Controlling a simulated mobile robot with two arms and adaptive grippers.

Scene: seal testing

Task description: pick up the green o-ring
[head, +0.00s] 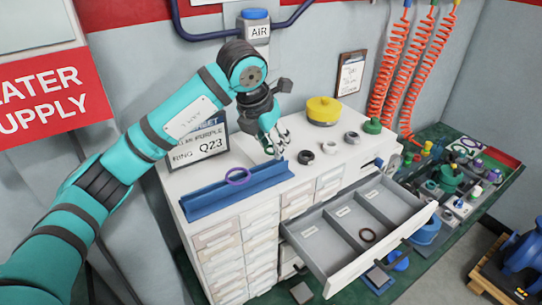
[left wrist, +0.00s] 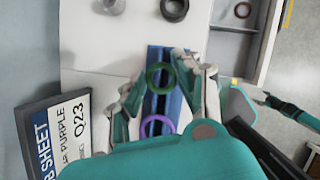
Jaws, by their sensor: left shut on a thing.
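My left gripper (head: 272,148) is above the white cabinet top, beside the far end of the blue rail. In the left wrist view the green o-ring (left wrist: 160,77) is between the fingertips of the left gripper (left wrist: 165,85), which is shut on it. The blue rail (left wrist: 176,103) lies beneath. A purple ring (head: 237,175) rests on the rail; it also shows in the left wrist view (left wrist: 157,126). I cannot make out the green o-ring in the head view.
A job sheet sign (head: 203,142) stands behind the rail. A black ring (head: 306,157), a grey ring (head: 330,147) and a yellow container (head: 323,110) are on the cabinet top. An open drawer (head: 340,262) holds a brown ring (head: 367,235). A cluttered green bench (head: 478,207) is at right.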

